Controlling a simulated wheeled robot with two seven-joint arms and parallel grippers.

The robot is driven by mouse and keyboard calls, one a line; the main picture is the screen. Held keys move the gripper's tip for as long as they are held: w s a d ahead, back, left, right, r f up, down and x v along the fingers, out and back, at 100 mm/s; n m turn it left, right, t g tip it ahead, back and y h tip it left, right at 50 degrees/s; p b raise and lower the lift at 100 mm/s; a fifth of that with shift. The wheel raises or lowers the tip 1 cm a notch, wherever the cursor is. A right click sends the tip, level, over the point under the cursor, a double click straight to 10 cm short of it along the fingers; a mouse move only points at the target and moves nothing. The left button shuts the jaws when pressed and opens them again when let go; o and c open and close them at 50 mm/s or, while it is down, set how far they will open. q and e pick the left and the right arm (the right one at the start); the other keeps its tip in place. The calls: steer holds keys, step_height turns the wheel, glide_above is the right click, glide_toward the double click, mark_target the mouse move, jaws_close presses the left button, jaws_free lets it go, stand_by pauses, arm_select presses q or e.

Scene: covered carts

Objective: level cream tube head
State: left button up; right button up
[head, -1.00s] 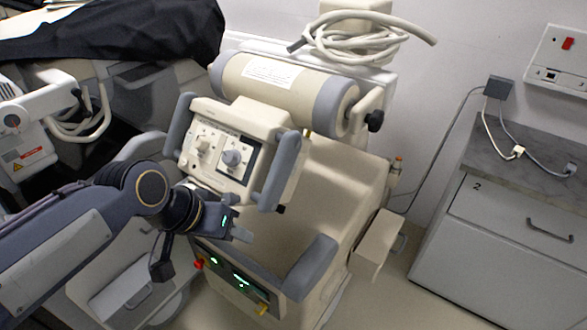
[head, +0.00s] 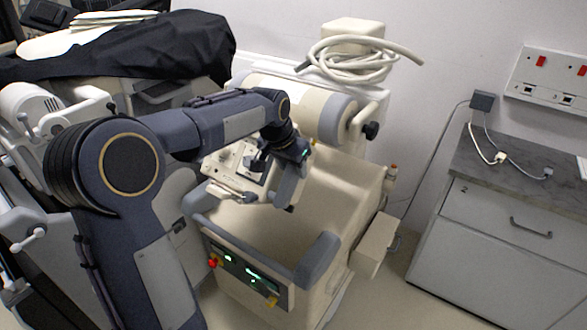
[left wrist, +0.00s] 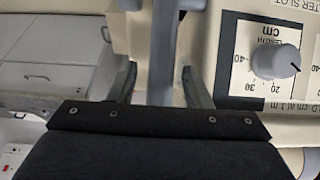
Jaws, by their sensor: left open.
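The cream tube head (head: 298,98) is a cylinder with grey end bands above the cream cart. Its control panel (head: 225,168) is tilted and partly hidden behind my left arm. A grey handle (head: 287,188) stands at the panel's right side. My left gripper (head: 292,160) is at this handle. In the left wrist view the handle (left wrist: 164,50) runs between the two open fingers (left wrist: 162,85), with gaps visible on both sides. The panel's grey knob (left wrist: 275,61) and printed scale show to the right. My right gripper is not in view.
The cart body (head: 335,180) has a lit front panel (head: 245,275) and grey bumpers. A coiled cable (head: 362,58) lies on top. A black cover (head: 150,45) drapes equipment at left.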

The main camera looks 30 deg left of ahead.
arm_select(q)
steer(key=shift+x, duration=0.8)
jaws_close()
